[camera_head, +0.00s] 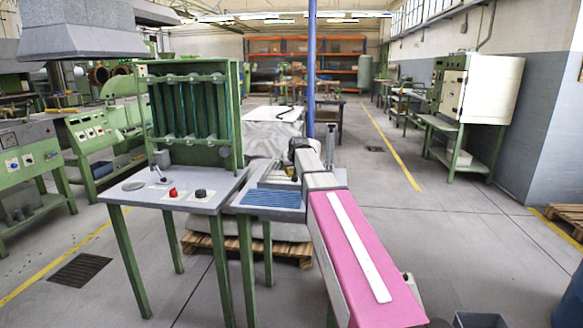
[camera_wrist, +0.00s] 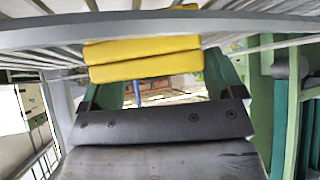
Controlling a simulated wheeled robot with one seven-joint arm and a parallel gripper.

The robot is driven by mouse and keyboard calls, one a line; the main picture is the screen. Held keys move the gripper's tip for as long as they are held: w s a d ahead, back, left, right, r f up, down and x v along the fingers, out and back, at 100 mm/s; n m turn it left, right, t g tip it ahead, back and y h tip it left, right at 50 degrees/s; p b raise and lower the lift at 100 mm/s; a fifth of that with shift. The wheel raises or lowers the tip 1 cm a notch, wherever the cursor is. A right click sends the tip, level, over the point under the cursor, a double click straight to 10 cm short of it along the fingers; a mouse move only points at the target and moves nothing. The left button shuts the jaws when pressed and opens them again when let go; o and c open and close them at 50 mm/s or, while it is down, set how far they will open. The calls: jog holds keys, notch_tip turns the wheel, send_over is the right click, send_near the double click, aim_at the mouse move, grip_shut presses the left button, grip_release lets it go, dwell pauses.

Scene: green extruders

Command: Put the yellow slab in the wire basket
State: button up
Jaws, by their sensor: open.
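The yellow slab (camera_wrist: 142,70) shows at the top middle of the wrist view, crosswise in front of my gripper (camera_wrist: 162,76). My gripper's two dark green fingers stand apart, one toward each end of the slab. The grey wire basket (camera_wrist: 60,38) spans the top of the wrist view, its rim and bars running close by the slab and across part of it. I cannot tell how deep the slab sits in the basket, or whether a finger touches it. In the head view my arm hides the gripper, and I cannot make out slab or basket there.
A grey table (camera_head: 176,190) with a red button and a dark knob stands left of my arm. A green cabinet (camera_head: 193,115) rises behind it. A blue ribbed panel (camera_head: 270,198) lies on the surface beside my arm. The floor (camera_head: 450,245) at right is mostly clear.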

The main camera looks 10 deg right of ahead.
jog(key=v, duration=1.2)
dwell(1.1)
